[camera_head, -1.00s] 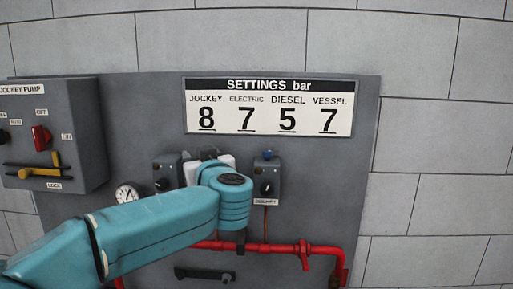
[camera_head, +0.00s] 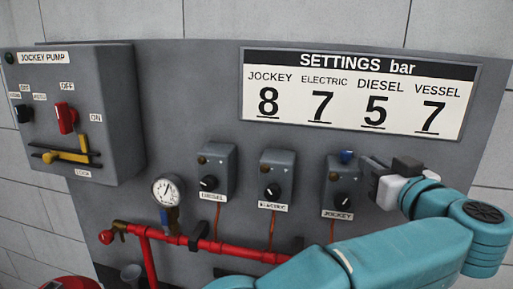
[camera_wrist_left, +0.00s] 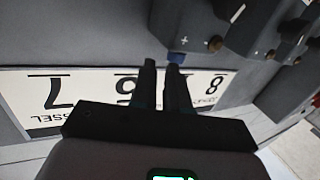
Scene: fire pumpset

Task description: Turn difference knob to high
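The jockey switch box (camera_head: 342,185) is the rightmost of three small grey boxes on the panel. It has a blue knob (camera_head: 347,156) on its top and a black knob (camera_head: 341,200) on its front. No label marks either as the difference knob. My left gripper (camera_head: 368,163) is just right of the blue knob. In the left wrist view the two dark fingers (camera_wrist_left: 161,66) are parallel with a narrow empty gap. The blue knob (camera_wrist_left: 177,57) shows just beyond the right finger's tip; contact cannot be told. My right gripper is not in view.
The diesel box (camera_head: 215,171) and electric box (camera_head: 277,178) stand to the left. A gauge (camera_head: 166,190) and red pipe (camera_head: 228,248) are below. The jockey pump cabinet (camera_head: 110,120) is at far left. The settings sign (camera_head: 360,135) is above the boxes.

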